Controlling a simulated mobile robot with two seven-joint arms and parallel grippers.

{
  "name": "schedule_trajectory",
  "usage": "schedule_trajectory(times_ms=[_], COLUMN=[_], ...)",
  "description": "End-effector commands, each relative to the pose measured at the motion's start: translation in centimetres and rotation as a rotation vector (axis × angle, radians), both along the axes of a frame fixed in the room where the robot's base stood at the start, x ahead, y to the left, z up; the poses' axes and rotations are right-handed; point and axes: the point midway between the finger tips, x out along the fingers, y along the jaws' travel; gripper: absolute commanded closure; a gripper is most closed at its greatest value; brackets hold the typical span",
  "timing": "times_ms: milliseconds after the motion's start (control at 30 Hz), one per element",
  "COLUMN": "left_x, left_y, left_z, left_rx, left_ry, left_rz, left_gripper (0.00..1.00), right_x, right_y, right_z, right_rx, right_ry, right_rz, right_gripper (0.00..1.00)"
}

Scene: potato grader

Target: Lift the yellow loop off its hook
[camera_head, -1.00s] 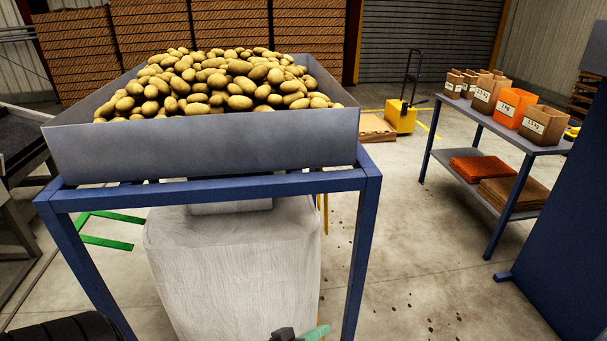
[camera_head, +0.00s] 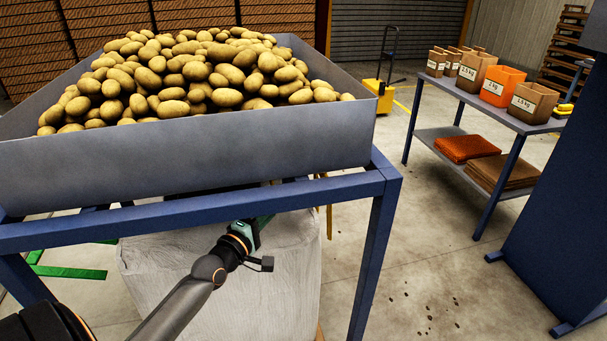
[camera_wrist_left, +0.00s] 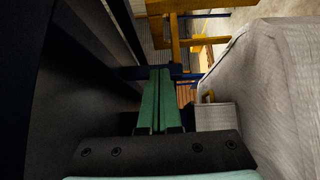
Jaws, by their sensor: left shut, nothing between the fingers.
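My left gripper (camera_head: 263,221) reaches in front of the top of the pale big bag (camera_head: 225,285), just below the blue frame rail (camera_head: 200,215). No hook is clearly visible. My right gripper is out of view.
A grey hopper (camera_head: 200,165) full of potatoes stands on the blue frame. The frame's right leg (camera_head: 372,265) is close to the bag. Dark panels crowd the left of the wrist view.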

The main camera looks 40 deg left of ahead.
Motion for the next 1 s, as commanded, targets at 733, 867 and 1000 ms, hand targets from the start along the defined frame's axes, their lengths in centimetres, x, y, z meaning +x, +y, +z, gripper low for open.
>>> schedule_trajectory(times_ms=[733,867,1000], left_x=[9.0,10.8,12.2], left_y=[1.0,0.7,-0.7], left_z=[0.8,1.1,1.1], left_rx=[-0.019,-0.022,-0.022], left_ry=[-0.015,-0.015,-0.014], left_rz=[0.005,0.004,0.004], left_gripper=[1.00,1.00,1.00], right_x=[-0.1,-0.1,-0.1], right_y=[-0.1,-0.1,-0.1], right_z=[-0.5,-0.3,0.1], right_rx=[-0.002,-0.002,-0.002], right_ry=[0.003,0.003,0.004], right_rz=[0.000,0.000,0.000], right_gripper=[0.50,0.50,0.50])
